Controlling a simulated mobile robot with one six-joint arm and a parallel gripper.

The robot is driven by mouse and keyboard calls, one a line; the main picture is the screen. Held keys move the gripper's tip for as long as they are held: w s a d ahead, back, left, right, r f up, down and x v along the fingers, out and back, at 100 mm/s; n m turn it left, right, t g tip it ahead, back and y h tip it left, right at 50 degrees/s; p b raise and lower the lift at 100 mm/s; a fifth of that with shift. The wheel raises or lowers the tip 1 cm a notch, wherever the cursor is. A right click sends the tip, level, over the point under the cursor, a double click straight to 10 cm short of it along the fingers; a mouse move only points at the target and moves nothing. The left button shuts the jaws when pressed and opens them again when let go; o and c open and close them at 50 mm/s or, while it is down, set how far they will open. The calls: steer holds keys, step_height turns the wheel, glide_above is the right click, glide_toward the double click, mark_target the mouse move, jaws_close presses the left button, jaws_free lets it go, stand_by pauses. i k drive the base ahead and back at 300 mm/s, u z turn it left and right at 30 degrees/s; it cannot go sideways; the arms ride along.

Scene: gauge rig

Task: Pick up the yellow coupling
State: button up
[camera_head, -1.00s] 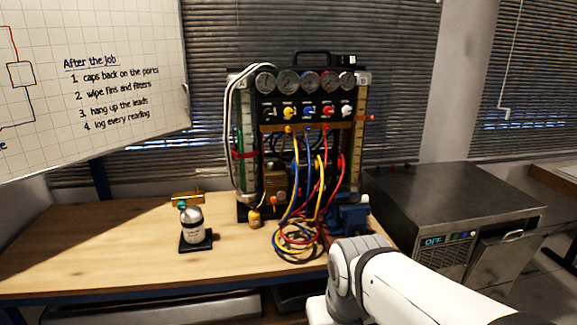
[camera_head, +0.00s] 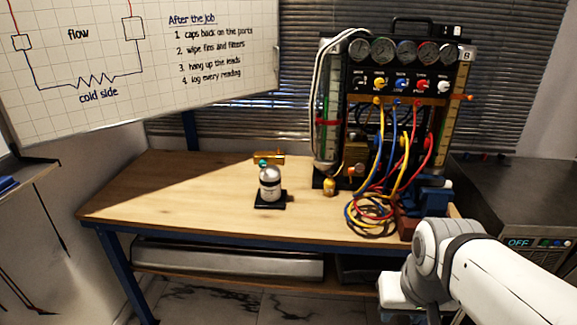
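A small yellow fitting (camera_head: 329,187) stands on the wooden bench (camera_head: 190,205) at the front left foot of the gauge rig. It looks like the yellow coupling, but it is too small to make out in detail. A yellow hose (camera_head: 412,165) hangs on the rig and runs down to the coil on the bench. My white arm shows at the lower right, in front of the bench's right end. My gripper is not in view.
The gauge rig (camera_head: 405,27) stands at the bench's back right. Coiled hoses (camera_head: 368,222) and a blue vise-like tool (camera_head: 433,192) lie before it. A grey bottle (camera_head: 270,184) stands on a black base mid-bench. The bench's left part is clear. A metal unit (camera_head: 500,190) stands right.

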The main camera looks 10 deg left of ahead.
mark_target(402, 143)
steer(key=u, duration=0.05)
steer(key=k, duration=1.15)
steer(key=z, duration=0.55)
steer(key=i, duration=1.5)
steer(key=u, duration=0.25)
steer(key=i, duration=1.15)
steer(key=u, duration=0.75)
steer(key=k, duration=0.9)
steer(key=u, duration=0.15)
steer(key=i, duration=0.5)
steer(key=z, duration=0.05)
